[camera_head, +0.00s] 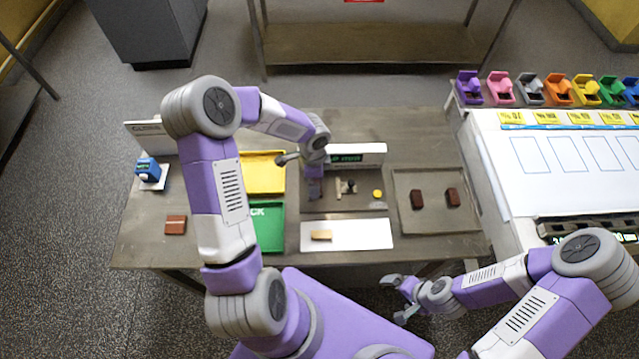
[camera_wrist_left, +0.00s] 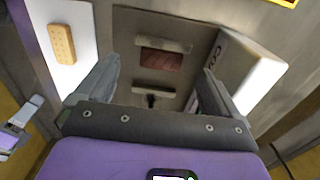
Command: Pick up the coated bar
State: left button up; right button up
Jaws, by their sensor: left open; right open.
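In the left wrist view a reddish-brown bar (camera_wrist_left: 161,60) lies in a dark grey station between two pale strips, ahead of my left gripper. My left gripper (camera_wrist_left: 155,88) is open there, its fingers apart with nothing between them. In the head view the left gripper (camera_head: 315,188) hangs over the left part of the station (camera_head: 345,205), and it and its arm hide that bar. My right gripper (camera_head: 396,298) is open and empty in front of the table. Two dark brown bars (camera_head: 417,200) (camera_head: 452,197) lie on the grey tray (camera_head: 430,226) at right.
A tan biscuit bar (camera_head: 321,235) lies on a white board (camera_head: 365,234) in front of the station. A yellow tray (camera_head: 264,182) and green tray (camera_head: 270,232) are at left. A red-brown block (camera_head: 175,225) and blue device (camera_head: 148,169) stand farther left. A black knob (camera_head: 351,186) stands in the station.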

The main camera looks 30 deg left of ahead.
pick_arm(q)
jog(key=f, duration=0.2)
jog(key=w+f, duration=0.1)
jog(key=f, duration=0.1)
jog(key=shift+d, duration=0.35)
jog(key=shift+s+f, duration=0.1)
jog(key=shift+f, duration=0.5)
jog(key=shift+c, duration=0.4)
jog(key=c, duration=0.8)
